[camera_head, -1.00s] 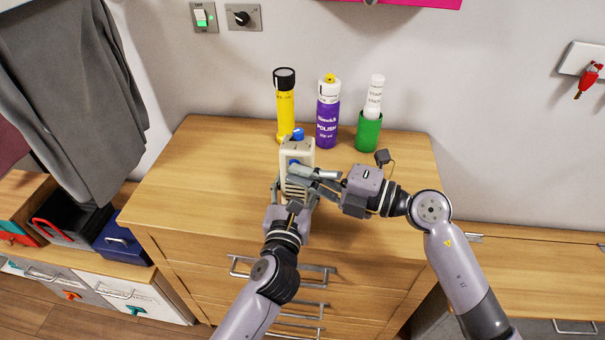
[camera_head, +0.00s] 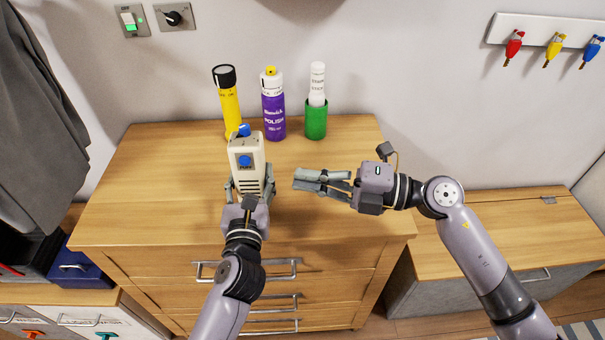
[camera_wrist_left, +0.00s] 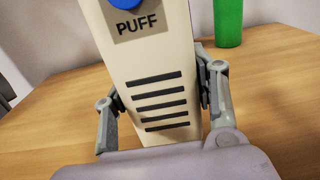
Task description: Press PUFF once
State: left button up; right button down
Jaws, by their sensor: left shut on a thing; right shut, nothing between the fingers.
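A cream device (camera_head: 248,170) with a blue button (camera_head: 245,160) on its front and a blue part on top stands upright on the wooden dresser. In the left wrist view its front (camera_wrist_left: 150,65) shows the label PUFF under the blue button (camera_wrist_left: 133,2), with dark slots below. My left gripper (camera_head: 248,188) is shut on the device, one finger on each side. My right gripper (camera_head: 296,180) is shut and empty, to the right of the device and apart from it, pointing left.
A yellow flashlight (camera_head: 229,104), a purple polish can (camera_head: 273,108) and a white tube in a green holder (camera_head: 316,121) stand at the back of the dresser top (camera_head: 150,200). Wall switches (camera_head: 131,20) and hanging keys (camera_head: 514,45) are above. The dresser top's left side is clear.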

dwell(0.4)
pick_arm(q)
jog(key=o, duration=1.6)
jog(key=shift+c, duration=0.2)
